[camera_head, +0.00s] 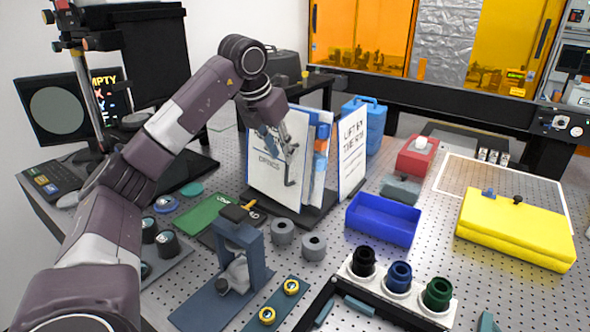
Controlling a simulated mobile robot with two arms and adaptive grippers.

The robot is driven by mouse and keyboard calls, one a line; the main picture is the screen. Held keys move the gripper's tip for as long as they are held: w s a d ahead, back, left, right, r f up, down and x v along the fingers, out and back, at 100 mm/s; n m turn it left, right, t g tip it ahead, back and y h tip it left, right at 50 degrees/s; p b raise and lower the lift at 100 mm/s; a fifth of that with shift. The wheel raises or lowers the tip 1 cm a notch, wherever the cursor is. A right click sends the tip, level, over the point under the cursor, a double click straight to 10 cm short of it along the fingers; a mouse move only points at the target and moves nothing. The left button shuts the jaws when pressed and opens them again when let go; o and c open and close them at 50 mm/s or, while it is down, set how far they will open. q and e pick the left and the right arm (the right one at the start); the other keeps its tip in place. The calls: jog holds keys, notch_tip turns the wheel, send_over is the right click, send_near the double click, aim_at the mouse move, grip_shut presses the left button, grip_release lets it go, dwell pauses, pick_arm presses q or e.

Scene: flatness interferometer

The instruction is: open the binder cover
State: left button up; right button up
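A white binder cover (268,178) with dark lettering stands upright on a dark base, right of the picture's middle-left. Behind it stand sheets with blue and orange tabs (321,140). To their right is an upright white panel (352,155) with large lettering; I cannot tell whether it belongs to the same binder. My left arm reaches in from the left, and my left gripper (289,166) is in front of the cover's right part, near its free edge. I cannot tell whether it touches the cover or how far its fingers are apart. My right gripper is out of view.
A blue open bin (383,219) and a yellow case (515,228) lie to the right. Grey rings (283,231) and a blue-grey stand (240,254) are in front of the binder. Capped black, blue and green cylinders (398,277) stand nearer. A red box (416,156) is behind.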

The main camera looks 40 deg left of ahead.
aim_at(286, 168)
pick_arm(q)
jog(key=x, duration=0.5)
jog(key=p+x, duration=0.1)
jog(key=x, duration=0.2)
jog(key=shift+w+a+f, duration=0.15)
jog(key=shift+a, duration=0.2)
jog(key=shift+c, duration=0.2)
grip_shut()
